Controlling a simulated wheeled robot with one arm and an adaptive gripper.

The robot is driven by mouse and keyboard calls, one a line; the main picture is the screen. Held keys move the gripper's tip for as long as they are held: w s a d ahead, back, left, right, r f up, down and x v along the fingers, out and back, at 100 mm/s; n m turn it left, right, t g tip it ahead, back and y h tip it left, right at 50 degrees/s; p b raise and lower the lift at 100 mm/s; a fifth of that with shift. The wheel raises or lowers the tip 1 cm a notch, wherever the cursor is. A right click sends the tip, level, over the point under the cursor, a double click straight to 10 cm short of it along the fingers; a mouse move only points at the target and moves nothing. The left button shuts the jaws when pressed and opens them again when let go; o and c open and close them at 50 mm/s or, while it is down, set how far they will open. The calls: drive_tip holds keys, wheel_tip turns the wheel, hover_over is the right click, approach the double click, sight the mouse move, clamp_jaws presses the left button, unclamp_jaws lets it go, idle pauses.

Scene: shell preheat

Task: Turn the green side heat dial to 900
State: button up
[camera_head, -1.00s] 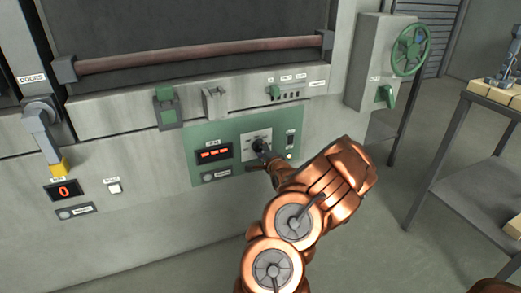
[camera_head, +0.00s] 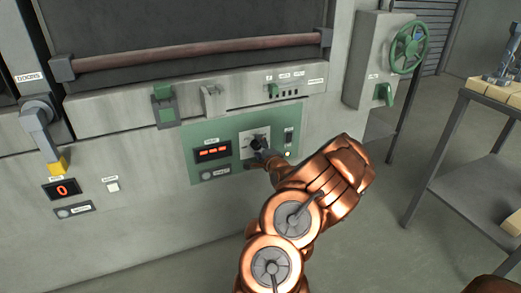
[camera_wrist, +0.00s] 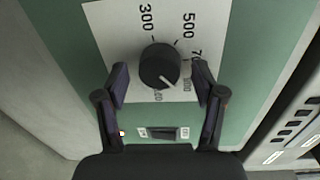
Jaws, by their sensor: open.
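The black heat dial (camera_head: 257,143) is on a white scale plate on the green panel (camera_head: 230,122). In the wrist view the dial (camera_wrist: 159,62) shows whole, with a pale pointer line toward the lower right. The plate (camera_wrist: 110,25) reads 300 and 500; the 7 mark is partly hidden by a finger. The pointer lies close to a lower-right number that is hard to read, perhaps 900. My gripper (camera_wrist: 161,82) is open, with one finger each side of the dial and gaps between. In the head view my gripper (camera_head: 268,157) is just below the dial.
A red display (camera_head: 212,151) left of the dial shows dashes. A rocker switch (camera_wrist: 163,133) is below the dial in the wrist view. A green handwheel (camera_head: 409,47) is on the box at right. A table (camera_head: 455,170) with bricks stands at far right.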

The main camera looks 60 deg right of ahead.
drive_tip(key=shift+s, duration=0.15)
drive_tip(key=v, duration=1.1)
drive_tip(key=shift+s+a, duration=0.25)
drive_tip(key=shift+s, duration=0.05)
idle(0.4)
